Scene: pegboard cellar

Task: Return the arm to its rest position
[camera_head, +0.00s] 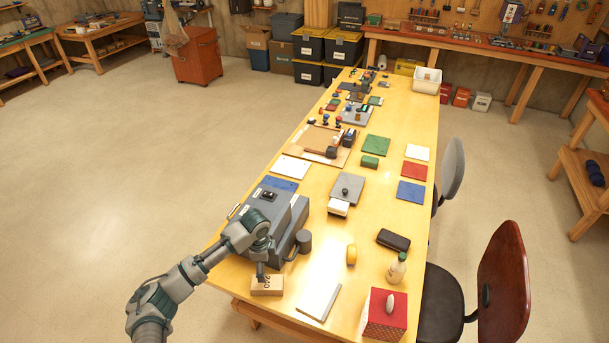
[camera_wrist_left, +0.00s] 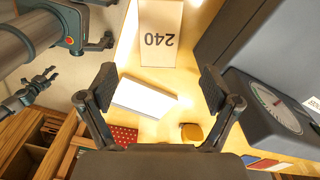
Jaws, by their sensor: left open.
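My left arm enters from the lower left in the head view. Its gripper (camera_head: 262,272) is beside and over a pale wooden block (camera_head: 267,288), and its fingertips are hard to make out there. In the left wrist view my left gripper (camera_wrist_left: 157,82) is open, its fingers wide apart with nothing between them. The block, marked 240, lies beyond the fingertips (camera_wrist_left: 161,34). A small dark claw (camera_wrist_left: 42,80) at the left of the wrist view looks like my right gripper, too small to tell its state. The head view does not show it.
A grey machine (camera_head: 266,222) stands on the table close to my left arm. A white board (camera_head: 319,297), a red box (camera_head: 385,318) and a yellow object (camera_head: 351,255) are to the right. Open floor (camera_head: 90,200) lies left of the table.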

